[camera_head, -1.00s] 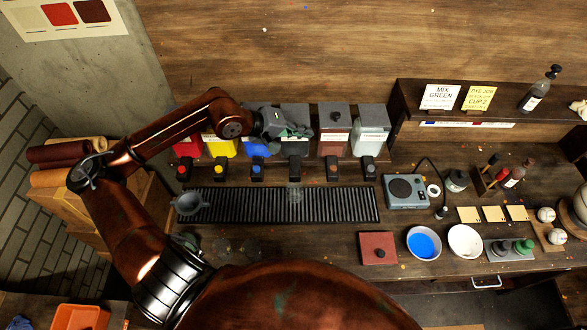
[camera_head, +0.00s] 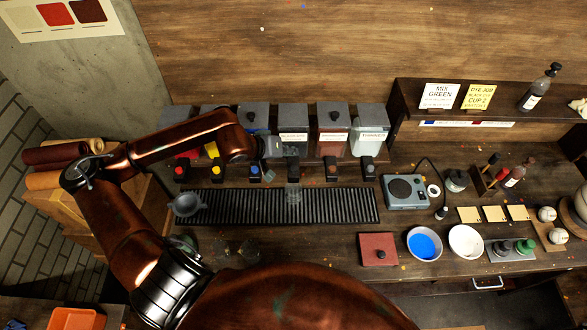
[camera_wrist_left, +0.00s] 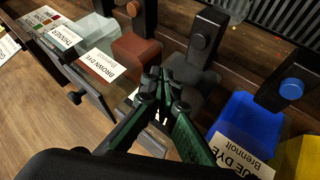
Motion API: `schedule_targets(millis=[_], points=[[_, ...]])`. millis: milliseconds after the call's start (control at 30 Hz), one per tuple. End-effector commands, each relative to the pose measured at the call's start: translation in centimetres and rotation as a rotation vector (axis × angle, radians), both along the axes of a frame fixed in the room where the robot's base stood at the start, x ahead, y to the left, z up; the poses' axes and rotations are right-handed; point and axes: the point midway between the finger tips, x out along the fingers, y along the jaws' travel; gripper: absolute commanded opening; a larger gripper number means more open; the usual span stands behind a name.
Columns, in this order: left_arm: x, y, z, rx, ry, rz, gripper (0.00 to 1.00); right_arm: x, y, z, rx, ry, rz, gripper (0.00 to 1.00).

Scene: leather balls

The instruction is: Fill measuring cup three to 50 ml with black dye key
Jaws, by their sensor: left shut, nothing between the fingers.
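The black dye dispenser (camera_head: 290,120) stands in the row of dye tanks, fourth from the left. Its black key (camera_head: 293,168) is on the front block, and shows in the wrist view (camera_wrist_left: 198,41). A small clear cup (camera_head: 293,193) stands on the ribbed tray below this key; its number and fill level cannot be read. My left gripper (camera_head: 274,147) is between the blue and black tanks, above the keys. In the wrist view its green-padded fingertips (camera_wrist_left: 163,76) meet with nothing between them, in front of the black tank. My right gripper is out of view.
Blue (camera_wrist_left: 233,125), yellow and red tanks stand on one side, brown (camera_head: 332,118) and thinner (camera_head: 369,122) on the other. The ribbed drip tray (camera_head: 345,205) has a grey cup (camera_head: 188,205) at its left end. Clear glasses (camera_head: 230,249) stand in front. A scale (camera_head: 405,190) is to the right.

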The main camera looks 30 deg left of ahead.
Motion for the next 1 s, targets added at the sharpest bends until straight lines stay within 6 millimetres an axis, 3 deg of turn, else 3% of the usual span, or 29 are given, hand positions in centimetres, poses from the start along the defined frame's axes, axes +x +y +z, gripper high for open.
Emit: schedule_targets(millis=[200, 400, 1000], points=[[0.0, 0.0, -3.2, -0.002, 0.001, 0.002, 0.00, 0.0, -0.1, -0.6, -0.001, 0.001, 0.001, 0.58], [0.0, 0.0, -5.2, 0.000, -0.001, 0.000, 0.00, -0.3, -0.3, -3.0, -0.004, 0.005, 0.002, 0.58], [0.0, 0.0, -5.6, 0.000, -0.001, 0.000, 0.00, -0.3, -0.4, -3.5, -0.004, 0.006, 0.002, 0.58]])
